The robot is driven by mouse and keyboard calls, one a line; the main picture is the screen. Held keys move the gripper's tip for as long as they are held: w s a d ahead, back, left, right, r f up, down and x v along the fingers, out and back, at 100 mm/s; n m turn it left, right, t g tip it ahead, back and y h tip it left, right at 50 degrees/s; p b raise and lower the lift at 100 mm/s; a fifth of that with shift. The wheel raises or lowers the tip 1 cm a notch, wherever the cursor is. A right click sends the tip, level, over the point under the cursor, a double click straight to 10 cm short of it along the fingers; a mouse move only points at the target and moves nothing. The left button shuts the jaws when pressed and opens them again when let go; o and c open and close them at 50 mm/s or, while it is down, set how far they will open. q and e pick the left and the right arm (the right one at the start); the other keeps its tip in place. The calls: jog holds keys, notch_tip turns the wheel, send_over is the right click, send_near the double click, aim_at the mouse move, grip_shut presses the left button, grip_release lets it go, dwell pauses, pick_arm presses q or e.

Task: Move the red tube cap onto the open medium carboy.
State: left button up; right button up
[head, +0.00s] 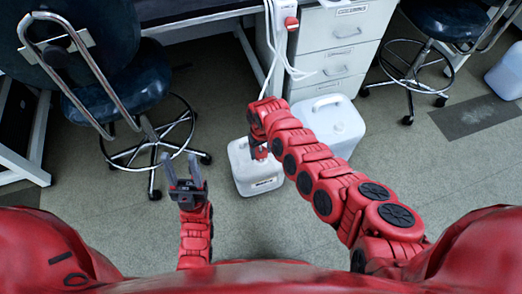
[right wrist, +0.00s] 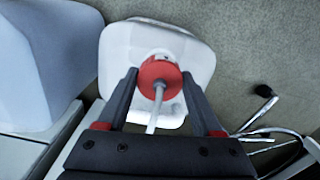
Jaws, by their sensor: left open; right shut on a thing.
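The red tube cap (right wrist: 160,72) has a pale tube (right wrist: 154,118) attached. My right gripper (right wrist: 158,80) is shut on the cap, with one dark finger on each side. In the head view, my right gripper (head: 259,150) is over the top of a white carboy (head: 258,182) on the floor. The same carboy (right wrist: 115,50) lies behind the cap in the right wrist view. The cap covers most of its neck, so I cannot tell whether they touch. My left gripper (head: 184,172) is open and empty, left of that carboy and apart from it.
A larger white carboy (head: 340,125) stands close behind right, before a drawer cabinet (head: 335,45). Another container (head: 507,72) is at the far right. Lab stools (head: 120,85) and (head: 440,20) stand left and right.

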jog(key=shift+f+b, duration=0.85)
jog(key=shift+f, duration=0.15)
jog(key=shift+f, duration=0.15)
jog(key=shift+f+b, duration=0.25)
jog(key=shift+b, duration=0.05)
jog(key=o, duration=1.4)
jog(key=shift+o, duration=0.2)
